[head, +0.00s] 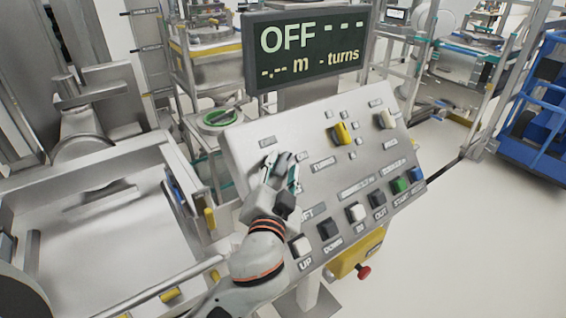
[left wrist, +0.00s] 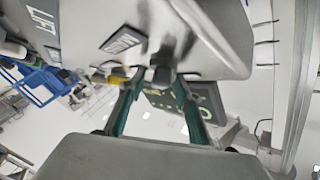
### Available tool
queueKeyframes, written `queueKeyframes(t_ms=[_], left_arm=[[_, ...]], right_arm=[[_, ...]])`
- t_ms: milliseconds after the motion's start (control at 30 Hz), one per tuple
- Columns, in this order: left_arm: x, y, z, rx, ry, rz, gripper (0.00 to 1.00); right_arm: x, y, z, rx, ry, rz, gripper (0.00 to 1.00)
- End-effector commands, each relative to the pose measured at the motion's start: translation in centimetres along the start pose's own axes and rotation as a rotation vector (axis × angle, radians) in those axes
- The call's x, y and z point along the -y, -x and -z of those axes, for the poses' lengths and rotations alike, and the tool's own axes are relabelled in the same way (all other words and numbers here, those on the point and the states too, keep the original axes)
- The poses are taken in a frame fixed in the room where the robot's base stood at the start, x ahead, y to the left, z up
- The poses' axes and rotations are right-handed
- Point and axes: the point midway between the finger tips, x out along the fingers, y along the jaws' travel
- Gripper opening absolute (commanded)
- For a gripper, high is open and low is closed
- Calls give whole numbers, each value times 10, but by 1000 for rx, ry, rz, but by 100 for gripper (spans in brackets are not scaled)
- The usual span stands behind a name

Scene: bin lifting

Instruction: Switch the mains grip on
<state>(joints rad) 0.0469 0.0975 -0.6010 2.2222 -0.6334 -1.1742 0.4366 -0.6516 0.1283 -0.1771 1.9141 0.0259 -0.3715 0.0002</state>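The grey sloping control panel (head: 335,175) stands before me with labelled knobs and buttons. The display (head: 306,50) above it reads OFF, with dashes for metres and turns. My left gripper (head: 281,167) is at the panel's upper left, just below a small label plate (head: 267,142). In the left wrist view a dark grey grip (left wrist: 162,68) sits between the two fingertips (left wrist: 160,80), which look closed in on both its sides. In the head view the hand largely hides this grip and its pointing direction. My right gripper is not in view.
A red button (head: 364,272) is below.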

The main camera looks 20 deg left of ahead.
Motion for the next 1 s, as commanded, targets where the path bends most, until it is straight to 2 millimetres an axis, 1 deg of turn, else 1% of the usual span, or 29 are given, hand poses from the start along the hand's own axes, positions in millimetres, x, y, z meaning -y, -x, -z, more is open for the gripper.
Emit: queueKeyframes(t_ms=[133, 367, 400, 500, 567, 833, 1000], left_arm=[[0, -8, 0, 1, 0, 1, 33], [0, -8, 0, 1, 1, 0, 33], [0, -8, 0, 1, 1, 0, 28], [0, -8, 0, 1, 1, 0, 3], [0, -8, -1, 2, 0, 0, 2], [-1, -8, -2, 5, -6, -7, 2], [0, -8, -3, 6, -29, -44, 1]], right_arm=[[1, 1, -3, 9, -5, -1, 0], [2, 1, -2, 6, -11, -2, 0], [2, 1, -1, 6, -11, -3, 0], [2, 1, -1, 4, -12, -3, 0], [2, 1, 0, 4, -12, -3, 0], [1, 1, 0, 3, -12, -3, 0], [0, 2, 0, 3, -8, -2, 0]])
